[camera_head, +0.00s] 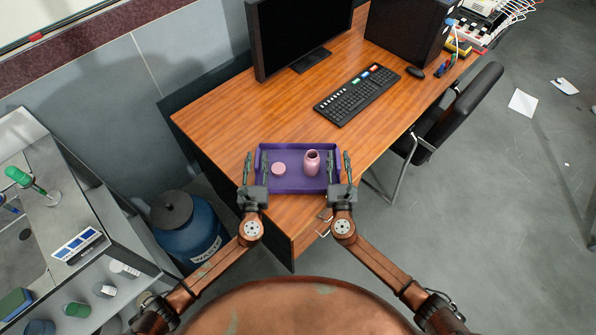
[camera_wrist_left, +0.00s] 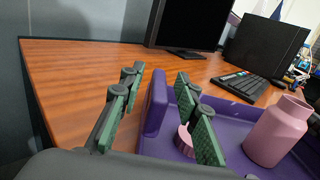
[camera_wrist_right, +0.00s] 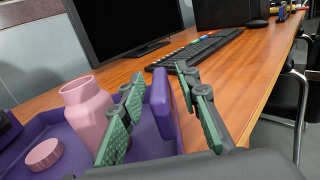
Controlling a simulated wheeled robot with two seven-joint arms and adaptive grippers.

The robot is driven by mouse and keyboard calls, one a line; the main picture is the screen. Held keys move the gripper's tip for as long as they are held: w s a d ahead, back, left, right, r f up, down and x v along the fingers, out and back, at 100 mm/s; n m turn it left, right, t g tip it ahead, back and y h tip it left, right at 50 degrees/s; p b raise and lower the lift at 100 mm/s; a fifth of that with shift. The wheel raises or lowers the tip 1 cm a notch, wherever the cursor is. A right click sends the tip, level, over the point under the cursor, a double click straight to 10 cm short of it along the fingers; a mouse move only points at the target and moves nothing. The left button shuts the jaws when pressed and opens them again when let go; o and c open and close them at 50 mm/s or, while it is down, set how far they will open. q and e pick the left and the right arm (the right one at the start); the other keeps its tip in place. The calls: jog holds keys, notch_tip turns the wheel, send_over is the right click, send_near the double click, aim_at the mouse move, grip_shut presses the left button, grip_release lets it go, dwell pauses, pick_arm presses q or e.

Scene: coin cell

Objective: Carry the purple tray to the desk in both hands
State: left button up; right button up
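The purple tray (camera_head: 290,187) lies on the near end of the wooden desk (camera_head: 225,115), level as far as I can see. In it stand a pink bottle (camera_head: 312,163) and a round pink lid (camera_head: 278,169), apart from each other. My left gripper (camera_head: 256,170) is at the tray's left wall (camera_wrist_left: 156,102), open, one finger on each side with gaps showing. My right gripper (camera_head: 339,167) is likewise open around the right wall (camera_wrist_right: 163,108), one finger inside and one outside. Neither gripper clearly touches the wall.
A keyboard (camera_head: 357,95) lies beyond the tray, with a monitor (camera_head: 297,32) behind it. A black chair (camera_head: 455,112) stands at the desk's right side. A blue waste drum (camera_head: 187,228) stands on the floor left of the desk. Desk surface left of the tray is clear.

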pick_arm(q)
jog(key=s, duration=1.1)
jog(key=shift+f, duration=0.15)
jog(key=shift+s, duration=0.15)
pick_arm(e)
jog(key=shift+s, duration=0.3)
jog(key=s, duration=1.1)
jog(key=shift+s+f, duration=0.15)
jog(key=shift+s, duration=0.1)
